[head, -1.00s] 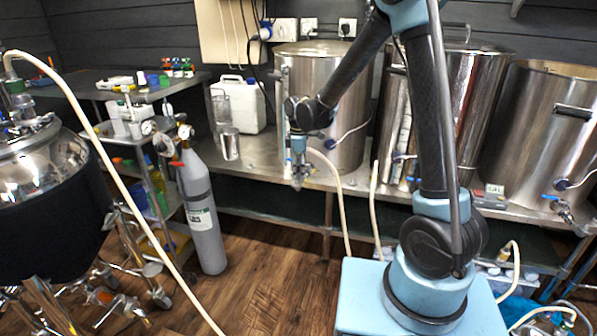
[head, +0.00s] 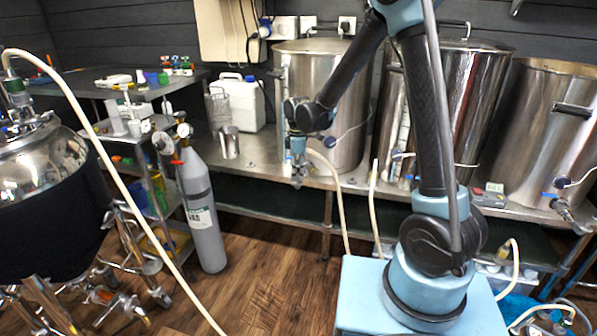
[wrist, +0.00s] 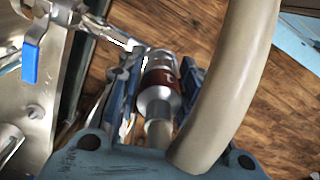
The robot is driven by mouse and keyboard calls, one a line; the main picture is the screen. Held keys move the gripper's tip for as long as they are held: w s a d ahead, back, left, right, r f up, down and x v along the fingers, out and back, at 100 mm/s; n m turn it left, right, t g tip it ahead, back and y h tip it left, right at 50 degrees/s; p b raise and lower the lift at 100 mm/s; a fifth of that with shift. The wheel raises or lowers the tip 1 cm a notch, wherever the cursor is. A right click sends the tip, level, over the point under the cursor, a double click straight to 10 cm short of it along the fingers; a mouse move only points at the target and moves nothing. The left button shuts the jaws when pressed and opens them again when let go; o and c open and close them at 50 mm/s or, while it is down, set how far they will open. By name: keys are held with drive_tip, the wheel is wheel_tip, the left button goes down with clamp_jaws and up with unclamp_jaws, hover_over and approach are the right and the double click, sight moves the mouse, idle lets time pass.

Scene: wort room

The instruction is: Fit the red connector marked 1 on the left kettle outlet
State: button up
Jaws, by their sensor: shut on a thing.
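My gripper (head: 297,180) hangs in front of the left kettle (head: 320,100), near the bench's front edge. In the wrist view the fingers (wrist: 158,85) are closed around a metal connector with a dark red band (wrist: 161,80); no number is readable on it. A cream hose (wrist: 238,75) curves close past the camera, and in the head view it drops towards the floor (head: 340,195). The left kettle outlet (wrist: 92,22), with a blue valve handle (wrist: 33,45), lies at upper left, its end close to the connector's far end. I cannot tell whether they touch.
A metal cup (head: 229,142) and a white jug (head: 240,102) stand left of the kettle. A grey gas cylinder (head: 202,210) stands on the floor in front. A second cream hose (head: 374,205) rises right of my gripper. Two more kettles (head: 545,130) stand at right.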

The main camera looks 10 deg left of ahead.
drive_tip(key=shift+f, duration=0.6)
drive_tip(key=o, duration=1.2)
drive_tip(key=shift+r, duration=0.1)
wheel_tip(320, 180, up, 12)
drive_tip(key=shift+d+f, duration=0.15)
drive_tip(key=shift+f, duration=0.05)
drive_tip(key=s+d+r+m, duration=0.2)
drive_tip(key=d+m, duration=0.1)
drive_tip(key=d, duration=0.5)
drive_tip(key=s+d+r+m+t, duration=0.1)
drive_tip(key=s+d+r+m, duration=0.15)
drive_tip(key=d, duration=0.55)
drive_tip(key=s+d+r+m, duration=0.15)
drive_tip(key=d+m, duration=0.25)
drive_tip(key=d, duration=0.4)
drive_tip(key=s+d+f+m, duration=0.3)
drive_tip(key=s+d, duration=0.2)
drive_tip(key=s+d+f+m, duration=0.2)
drive_tip(key=s+d+m, duration=0.2)
drive_tip(key=s+d, duration=0.1)
drive_tip(key=s+d+f+m+t, duration=0.1)
drive_tip(key=s+d+f+m, duration=0.2)
drive_tip(key=s+d, duration=0.2)
drive_tip(key=shift+s+d+f+m, duration=0.15)
drive_tip(key=shift+s+d+f, duration=0.05)
drive_tip(key=shift+s, duration=0.4)
drive_tip(key=shift+s+d+f+m, duration=0.1)
drive_tip(key=shift+s+d+f, duration=0.1)
drive_tip(key=shift+s, duration=0.4)
